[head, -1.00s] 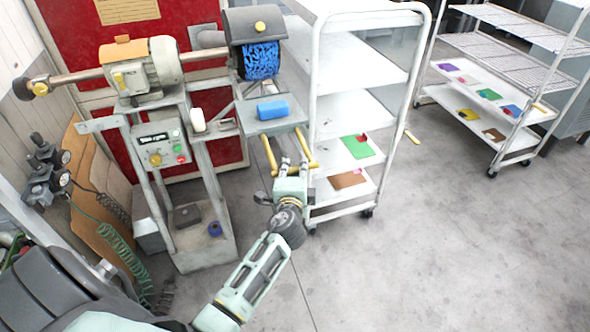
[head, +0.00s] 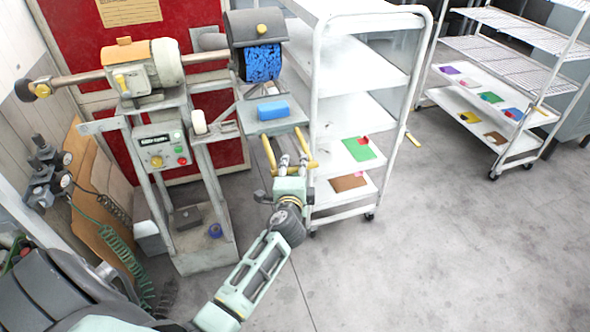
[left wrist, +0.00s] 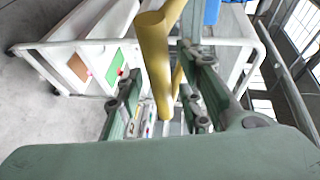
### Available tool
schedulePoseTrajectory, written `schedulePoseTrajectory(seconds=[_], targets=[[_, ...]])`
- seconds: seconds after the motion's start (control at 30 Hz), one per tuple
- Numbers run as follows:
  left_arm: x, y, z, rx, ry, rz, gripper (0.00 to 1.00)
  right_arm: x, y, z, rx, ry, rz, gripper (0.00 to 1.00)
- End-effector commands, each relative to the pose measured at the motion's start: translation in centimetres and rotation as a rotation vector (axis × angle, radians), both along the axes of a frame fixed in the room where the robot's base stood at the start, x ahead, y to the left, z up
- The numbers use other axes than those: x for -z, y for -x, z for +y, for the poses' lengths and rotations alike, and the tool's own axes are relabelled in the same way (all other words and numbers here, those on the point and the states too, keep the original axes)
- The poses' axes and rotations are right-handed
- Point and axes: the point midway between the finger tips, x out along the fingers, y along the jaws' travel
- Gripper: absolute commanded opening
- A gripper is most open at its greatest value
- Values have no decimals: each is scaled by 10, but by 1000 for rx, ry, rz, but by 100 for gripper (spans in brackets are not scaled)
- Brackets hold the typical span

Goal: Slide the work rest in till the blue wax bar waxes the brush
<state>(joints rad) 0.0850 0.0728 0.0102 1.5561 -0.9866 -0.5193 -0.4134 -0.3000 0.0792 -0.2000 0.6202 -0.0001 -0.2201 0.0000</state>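The work rest (head: 257,127) is a grey plate with the blue wax bar (head: 273,110) lying on it. It sits below and in front of the blue brush (head: 263,63), under a dark hood. A visible gap separates wax bar and brush. A yellow handle (head: 268,152) sticks out from the rest toward me. My left gripper (head: 292,162) is at the handle's near end. In the left wrist view a yellow bar (left wrist: 155,55) runs between its spread fingers; I see no clear grip on it. My right gripper is not in view.
The buffing machine's motor (head: 155,65) and control box (head: 162,147) stand left of the rest. A white shelf cart (head: 357,190) stands close on the right of my left gripper. Another cart (head: 510,115) is farther right. The floor (head: 420,250) at front right is clear.

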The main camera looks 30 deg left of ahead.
Motion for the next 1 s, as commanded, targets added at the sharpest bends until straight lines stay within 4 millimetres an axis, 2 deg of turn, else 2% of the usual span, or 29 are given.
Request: schedulePoseTrajectory(seconds=[0.37,0.57,0.8,1.0], targets=[[-1,5,-3,0,3,-1,36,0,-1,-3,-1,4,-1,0],[-6,33,-17,0,5,0,36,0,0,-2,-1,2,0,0],[-15,78,-39,0,4,0,36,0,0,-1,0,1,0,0],[-20,100,-51,0,2,0,36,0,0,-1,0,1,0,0]])
